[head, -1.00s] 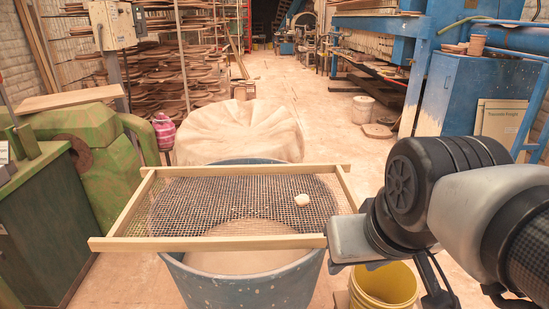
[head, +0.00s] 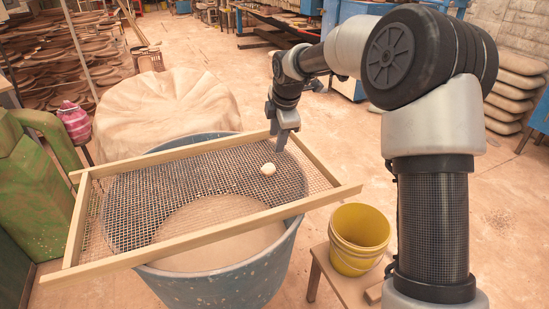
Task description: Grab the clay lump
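The clay lump (head: 268,169) is a small whitish ball lying on the wire mesh of a wooden-framed screen (head: 190,235), near the screen's right side. The screen rests across the rim of a large blue tub (head: 215,283). My gripper (head: 281,146) points down just above and behind the lump, over the far right part of the screen. A small gap shows between the fingers and the lump in the picture. The fingers appear close together from this angle, so their opening cannot be made out.
A yellow bucket (head: 359,239) stands on a small wooden stool (head: 340,287) right of the tub. A cloth-covered mound (head: 165,110) stands behind the tub. Green machinery (head: 32,190) is at the left.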

